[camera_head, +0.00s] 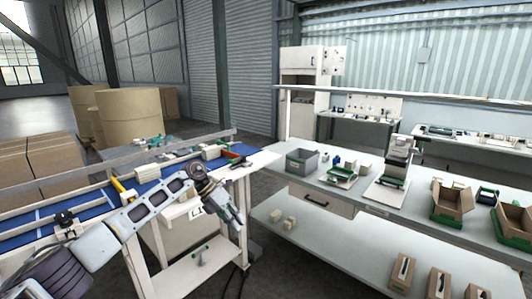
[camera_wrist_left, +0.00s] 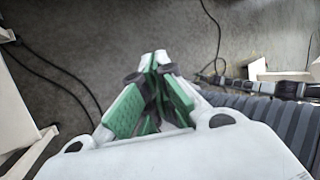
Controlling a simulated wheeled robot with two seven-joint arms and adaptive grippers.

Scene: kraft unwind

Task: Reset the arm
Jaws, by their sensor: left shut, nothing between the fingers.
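My left arm reaches in from the left in the head view, across the blue conveyor. My left gripper (camera_head: 238,222) hangs at its end, pointing down and right, in front of the white bench's near end. In the left wrist view the left gripper (camera_wrist_left: 158,62) shows its green-padded fingers closed together at the tips, with nothing between them. Grey floor lies beyond the fingertips. My right gripper is in neither view.
The blue conveyor (camera_head: 88,205) runs along the left. A white bench (camera_head: 350,196) on the right carries a grey bin (camera_head: 302,161) and open cardboard boxes (camera_head: 452,202). Large kraft rolls (camera_head: 130,117) stand behind. Black cables (camera_wrist_left: 60,72) lie on the floor.

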